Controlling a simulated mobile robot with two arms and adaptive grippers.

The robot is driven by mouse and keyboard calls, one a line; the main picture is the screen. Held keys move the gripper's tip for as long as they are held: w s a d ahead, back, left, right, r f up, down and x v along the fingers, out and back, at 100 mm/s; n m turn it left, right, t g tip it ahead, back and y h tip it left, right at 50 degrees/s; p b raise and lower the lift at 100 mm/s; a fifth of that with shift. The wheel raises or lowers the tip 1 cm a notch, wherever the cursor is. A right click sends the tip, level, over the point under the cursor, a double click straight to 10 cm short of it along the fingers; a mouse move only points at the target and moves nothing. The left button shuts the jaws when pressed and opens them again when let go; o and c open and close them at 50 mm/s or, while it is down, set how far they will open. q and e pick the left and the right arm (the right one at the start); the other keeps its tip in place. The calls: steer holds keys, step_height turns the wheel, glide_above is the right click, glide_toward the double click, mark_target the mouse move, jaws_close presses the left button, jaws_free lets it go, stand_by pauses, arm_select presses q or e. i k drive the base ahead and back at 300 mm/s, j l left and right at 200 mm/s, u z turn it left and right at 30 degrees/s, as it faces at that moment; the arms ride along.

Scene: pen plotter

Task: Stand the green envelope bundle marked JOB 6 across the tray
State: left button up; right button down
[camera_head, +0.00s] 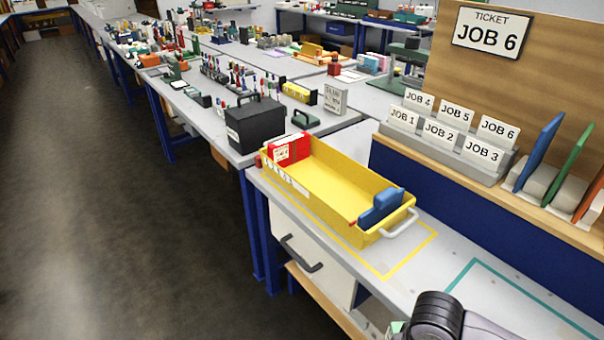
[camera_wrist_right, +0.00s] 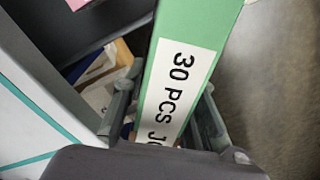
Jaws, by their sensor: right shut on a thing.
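The green envelope bundle (camera_wrist_right: 205,30) is in the right wrist view, with a white label of which "30 PCS JO" can be read; the rest of the label is hidden. My right gripper (camera_wrist_right: 165,112) is shut on it, one finger on each side. In the head view my right wrist is at the bottom edge, with a sliver of green beside it. The yellow tray (camera_head: 333,188) is on the bench, up and to the left of that wrist. A red bundle (camera_head: 290,147) stands at its far end and a blue item (camera_head: 380,206) at its near end. My left gripper is out of view.
The tray's middle is bare between the two items. A ticket board (camera_head: 492,32) reads JOB 6, above a rack of job cards (camera_head: 440,150). A teal outline (camera_head: 520,295) marks empty bench.

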mark_target(311, 179)
steer(key=i+j, duration=0.65)
steer(key=j, duration=0.15)
steer(key=i+j, duration=0.65)
steer(key=j, duration=0.15)
steer(key=i+j+z, duration=0.3)
steer(key=j+z, duration=0.3)
steer(key=i+j+z, duration=0.15)
steer(key=j+z, duration=0.2)
